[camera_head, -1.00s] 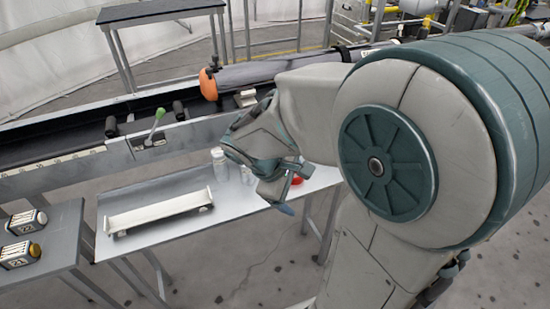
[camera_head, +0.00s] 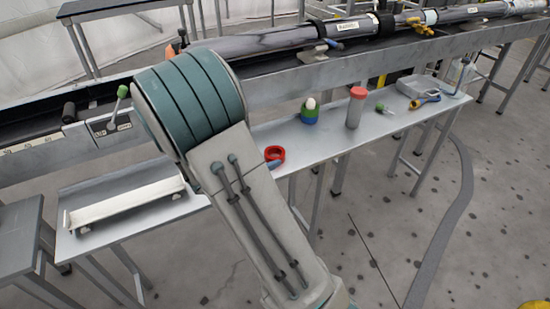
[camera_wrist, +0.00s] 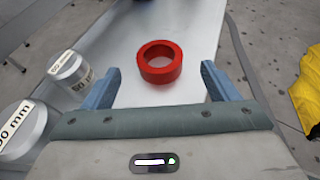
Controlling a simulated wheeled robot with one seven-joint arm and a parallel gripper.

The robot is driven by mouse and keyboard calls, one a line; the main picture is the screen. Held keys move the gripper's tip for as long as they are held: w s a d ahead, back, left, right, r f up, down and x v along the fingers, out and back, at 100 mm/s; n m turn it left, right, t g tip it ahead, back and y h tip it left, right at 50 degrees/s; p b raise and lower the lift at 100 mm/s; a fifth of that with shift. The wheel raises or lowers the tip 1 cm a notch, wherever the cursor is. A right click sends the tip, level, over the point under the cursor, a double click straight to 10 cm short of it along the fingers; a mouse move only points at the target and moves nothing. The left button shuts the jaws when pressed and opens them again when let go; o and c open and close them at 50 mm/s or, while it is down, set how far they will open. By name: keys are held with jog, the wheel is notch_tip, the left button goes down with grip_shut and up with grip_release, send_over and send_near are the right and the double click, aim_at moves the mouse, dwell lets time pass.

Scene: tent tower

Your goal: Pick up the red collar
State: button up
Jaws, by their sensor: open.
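The red collar (camera_head: 275,153) is a short red ring lying flat on the metal table, just right of my arm in the head view. In the wrist view the red collar (camera_wrist: 160,62) lies ahead of my gripper (camera_wrist: 160,82), roughly centred between the two blue fingers. The fingers are apart, with nothing between them. The collar looks a little beyond the fingertips, and I see no contact.
White-grey cylinders marked in mm stand left of my gripper, one of them (camera_wrist: 70,68) near the left finger. A red-capped cylinder (camera_head: 355,107), a green-and-blue item (camera_head: 310,112) and a grey tray (camera_head: 424,86) stand farther right on the table. A white rack (camera_head: 125,204) lies left.

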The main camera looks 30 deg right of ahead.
aim_at(279, 151)
jog(key=b+x, duration=0.1)
jog(key=x, duration=0.6)
jog(key=shift+w+d+f, duration=0.1)
jog(key=shift+d+f, duration=0.1)
jog(key=shift+f, duration=0.05)
jog(key=c, duration=1.1)
